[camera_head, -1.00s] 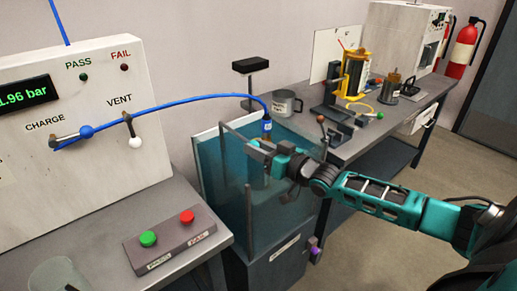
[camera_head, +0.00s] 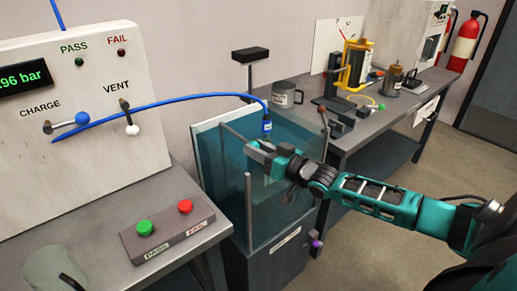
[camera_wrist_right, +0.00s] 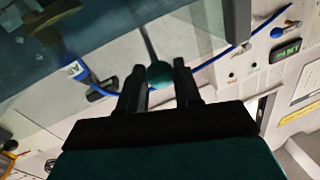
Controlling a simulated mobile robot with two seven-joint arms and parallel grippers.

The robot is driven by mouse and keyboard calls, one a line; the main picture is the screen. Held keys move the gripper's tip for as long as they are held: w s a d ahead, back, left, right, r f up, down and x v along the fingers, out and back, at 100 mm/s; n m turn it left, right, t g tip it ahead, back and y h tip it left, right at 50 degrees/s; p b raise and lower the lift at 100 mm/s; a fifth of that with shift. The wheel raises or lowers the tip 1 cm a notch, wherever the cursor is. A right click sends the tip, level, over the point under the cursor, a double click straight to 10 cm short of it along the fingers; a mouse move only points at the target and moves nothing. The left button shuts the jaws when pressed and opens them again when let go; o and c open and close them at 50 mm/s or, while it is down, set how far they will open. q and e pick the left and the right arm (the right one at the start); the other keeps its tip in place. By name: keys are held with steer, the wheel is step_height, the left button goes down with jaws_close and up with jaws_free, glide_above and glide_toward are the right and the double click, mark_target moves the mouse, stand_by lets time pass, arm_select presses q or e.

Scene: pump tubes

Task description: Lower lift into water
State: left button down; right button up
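The water tank (camera_head: 283,242) stands between the two benches, with clear walls and bluish water inside. My right gripper (camera_head: 257,152) is over the tank, beside the hanging end of the blue hose (camera_head: 267,126). In the right wrist view, a green ball knob (camera_wrist_right: 160,76) on a thin rod sits between the fingers, close to both, and the gripper looks shut on it. The rod seems to be the lift's handle. The lift's platform and any part on it are hard to make out. My left gripper is not in view.
The test panel (camera_head: 85,160) with levers and a pressure display stands at left. The button box (camera_head: 168,233) is in front of it.

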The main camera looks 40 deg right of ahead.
steer(key=o, duration=0.5)
steer(key=shift+f, duration=0.35)
steer(key=shift+c, duration=0.2)
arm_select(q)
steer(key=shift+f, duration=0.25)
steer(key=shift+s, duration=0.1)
arm_select(e)
steer(key=shift+r, duration=0.1)
steer(key=shift+s, duration=0.1)
arm_select(q)
steer(key=p, duration=0.1)
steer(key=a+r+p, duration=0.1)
steer(key=p, duration=0.1)
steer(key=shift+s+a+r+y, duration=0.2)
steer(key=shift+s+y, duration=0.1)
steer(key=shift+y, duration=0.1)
arm_select(e)
steer(key=v, duration=1.2)
steer(key=shift+s, duration=0.4)
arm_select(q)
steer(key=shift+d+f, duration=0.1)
